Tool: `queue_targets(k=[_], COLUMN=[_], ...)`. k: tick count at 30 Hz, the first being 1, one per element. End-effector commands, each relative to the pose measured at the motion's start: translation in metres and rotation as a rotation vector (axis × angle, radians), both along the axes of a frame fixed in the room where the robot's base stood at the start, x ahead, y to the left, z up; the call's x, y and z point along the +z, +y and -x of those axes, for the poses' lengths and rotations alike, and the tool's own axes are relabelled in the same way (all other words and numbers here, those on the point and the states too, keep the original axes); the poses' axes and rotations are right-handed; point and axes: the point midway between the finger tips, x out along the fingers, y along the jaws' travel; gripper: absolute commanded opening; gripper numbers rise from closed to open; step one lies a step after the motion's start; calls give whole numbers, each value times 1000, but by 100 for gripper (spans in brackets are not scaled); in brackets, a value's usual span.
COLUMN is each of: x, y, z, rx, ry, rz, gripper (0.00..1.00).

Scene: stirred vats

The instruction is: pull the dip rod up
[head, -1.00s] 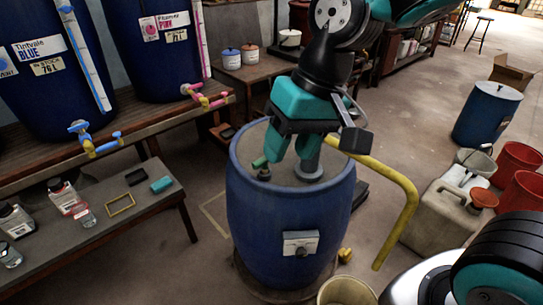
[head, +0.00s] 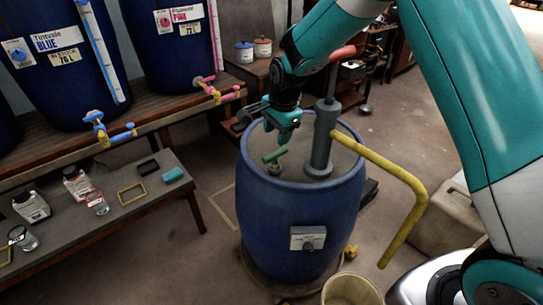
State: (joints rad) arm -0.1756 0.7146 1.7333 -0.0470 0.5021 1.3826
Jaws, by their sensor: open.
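The blue drum (head: 300,225) stands upright on the floor in the middle of the head view. A short green T-shaped handle (head: 275,156) stands out of a small fitting on its lid, left of centre; it looks like the top of the dip rod, and the rest is hidden inside. My gripper (head: 284,128) is open, pointing down just above and slightly right of this handle. It looks empty and apart from the handle, though the exact gap cannot be told.
A grey pump (head: 320,145) with a red handle and a yellow spout pipe (head: 395,175) rises from the lid right beside my gripper. A pale bucket (head: 352,290) stands at the drum's front right. Benches with vats and bottles line the left.

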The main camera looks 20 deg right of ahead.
Motion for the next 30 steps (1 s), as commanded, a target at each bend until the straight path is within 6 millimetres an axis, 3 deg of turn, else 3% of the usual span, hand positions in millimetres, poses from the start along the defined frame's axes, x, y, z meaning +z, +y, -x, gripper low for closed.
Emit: queue_targets(k=[9,15,27,28,30], x=[-69,-96,-105,-105,-105], y=[5,8,8,8,8], z=[-12,-17,-19,-19,-19], rx=[2,2,2,2,2], ry=[3,1,-1,-1,-1], rz=[1,0,0,-1,-1], gripper=[48,48,48,46,30])
